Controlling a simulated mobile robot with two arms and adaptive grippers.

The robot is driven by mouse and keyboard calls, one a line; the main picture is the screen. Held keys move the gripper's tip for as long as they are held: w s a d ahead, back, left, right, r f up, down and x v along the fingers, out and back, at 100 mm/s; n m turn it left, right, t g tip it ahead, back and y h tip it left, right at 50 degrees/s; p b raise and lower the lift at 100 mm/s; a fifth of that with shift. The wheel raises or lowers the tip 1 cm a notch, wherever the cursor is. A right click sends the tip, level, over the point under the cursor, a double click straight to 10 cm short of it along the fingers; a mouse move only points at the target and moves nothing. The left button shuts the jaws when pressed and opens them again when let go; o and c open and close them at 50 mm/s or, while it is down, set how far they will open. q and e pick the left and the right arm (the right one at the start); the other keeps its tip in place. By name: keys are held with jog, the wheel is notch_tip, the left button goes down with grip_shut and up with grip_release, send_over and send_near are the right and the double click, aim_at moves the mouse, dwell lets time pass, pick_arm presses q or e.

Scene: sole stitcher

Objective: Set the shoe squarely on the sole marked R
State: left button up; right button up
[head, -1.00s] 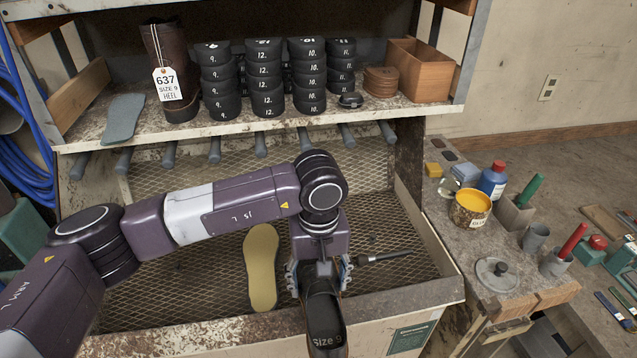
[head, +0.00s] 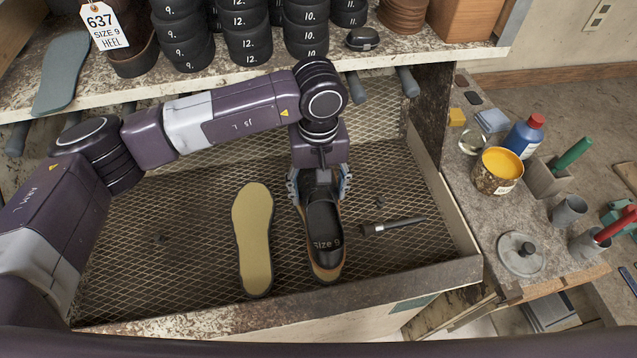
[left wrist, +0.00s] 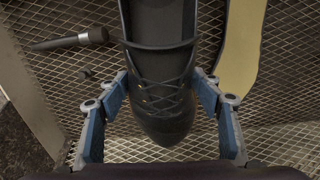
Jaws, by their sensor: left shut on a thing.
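The black lace-up shoe (head: 324,222), with "Size 9" on its insole, hangs toe-away over the mesh tray. It also shows in the left wrist view (left wrist: 160,85). My left gripper (head: 319,187) is shut on its toe part, one finger on each side; both fingers show in the left wrist view (left wrist: 163,90). A yellowish sole (head: 253,240) lies on the mesh just left of the shoe, roughly parallel and apart from it. It shows at the right edge of the left wrist view (left wrist: 240,45). I can read no R mark on it. My right gripper is out of view.
A dark-headed tool (head: 390,227) lies on the mesh right of the shoe. The tray's front rim (head: 400,284) is raised. A side bench holds a glue can (head: 497,172) and a round lid (head: 521,254). Heel stacks (head: 250,35) stand on the shelf behind.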

pick_arm(q)
notch_tip(320, 180, down, 3)
jog(key=shift+w+b, duration=0.15)
jog(key=shift+b, duration=0.15)
notch_tip(320, 180, down, 2)
jog(key=b, duration=0.2)
jog(key=shift+b, duration=0.4)
jog(key=shift+f+b, duration=0.45)
jog(key=shift+b, duration=0.15)
jog(key=shift+f, duration=0.1)
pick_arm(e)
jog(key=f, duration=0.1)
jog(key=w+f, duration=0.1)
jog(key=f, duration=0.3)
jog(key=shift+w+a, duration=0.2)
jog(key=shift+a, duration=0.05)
pick_arm(q)
jog(key=shift+b, duration=0.65)
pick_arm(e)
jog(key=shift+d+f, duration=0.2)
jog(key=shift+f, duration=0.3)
pick_arm(q)
jog(key=shift+f+b, duration=0.15)
jog(key=shift+b, duration=0.5)
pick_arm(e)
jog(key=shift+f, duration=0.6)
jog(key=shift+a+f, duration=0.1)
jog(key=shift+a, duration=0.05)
